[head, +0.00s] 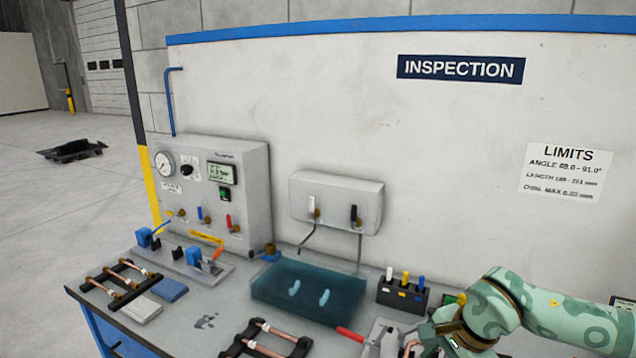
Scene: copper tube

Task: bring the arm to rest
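My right arm comes in from the right, pale green with darker patches. Its gripper (452,338) is low at the bottom right, over the front part of the bench, and is partly cut off by the frame edge. Its fingertips do not show clearly, so I cannot tell whether it is open or holds anything. A small copper-coloured piece (411,346) shows close to it; I cannot tell if they touch. My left gripper is out of view. Copper tubes lie on a dark rack (120,282) at the left and on another rack (268,340) at the bottom.
A blue translucent tank (308,292) stands mid-bench. Behind it are a grey gauge panel (215,190) and a smaller wall box (337,203). A dark holder (403,295) with coloured handles and a red-handled tool (350,334) are left of my arm. Some bare bench (205,300) lies between the racks.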

